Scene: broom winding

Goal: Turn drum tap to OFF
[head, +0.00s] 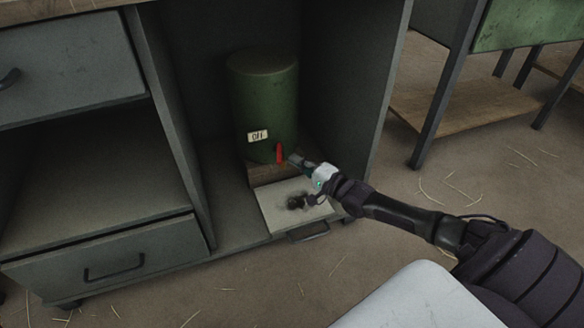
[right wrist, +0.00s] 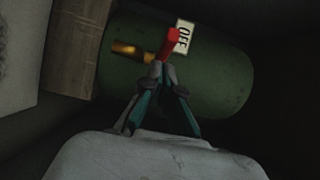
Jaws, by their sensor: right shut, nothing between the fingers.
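A green drum (head: 262,95) stands in the cabinet's lower bay, with a pale OFF label (head: 258,136) on its front. The red tap handle (head: 279,153) shows upright, just right of and below the label. In the right wrist view the red handle (right wrist: 167,45) overlaps the edge of the OFF label (right wrist: 184,37), beside a brass tap body (right wrist: 127,50). My right gripper (head: 293,160) is shut and empty, just right of the handle. Its fingertips (right wrist: 163,75) are close to the handle's base; I cannot tell whether they touch. My left gripper is not in view.
The drum rests on a wooden block (head: 268,174). A pale tray (head: 276,217) with a dark stain lies in front of it. Cabinet walls stand close on both sides of the drum. A drawer (head: 110,262) is at lower left. The floor at right is open, with scattered straw.

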